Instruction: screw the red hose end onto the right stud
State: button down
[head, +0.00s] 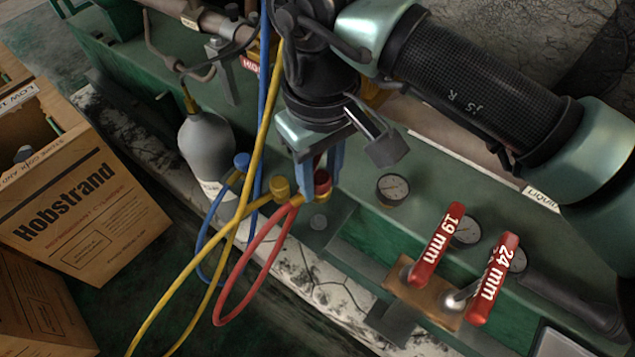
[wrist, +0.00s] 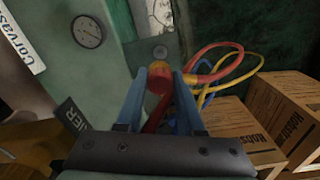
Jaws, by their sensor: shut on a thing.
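My gripper (head: 322,178) has its blue fingers closed on the red hose end (head: 323,184), a red knob with a brass-coloured collar. In the wrist view the red hose end (wrist: 159,79) sits between the fingertips of my gripper (wrist: 161,76). The red hose (head: 240,291) loops down to the left from it. The two look apart.
The yellow hose end (head: 281,188) and blue hose end (head: 241,161) are to the left, their hoses crossing the red one. A grey cylinder (head: 206,150) stands behind them. Gauges (head: 392,188) and two red-handled wrenches (head: 437,245) are to the right. Cardboard boxes (head: 85,215) stand at left.

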jog(key=b, duration=0.4)
send_over(319, 218)
jog(key=shift+f, duration=3.1)
jog(key=shift+b, duration=0.35)
jog(key=shift+f+b, duration=0.85)
jog(key=shift+f, duration=0.2)
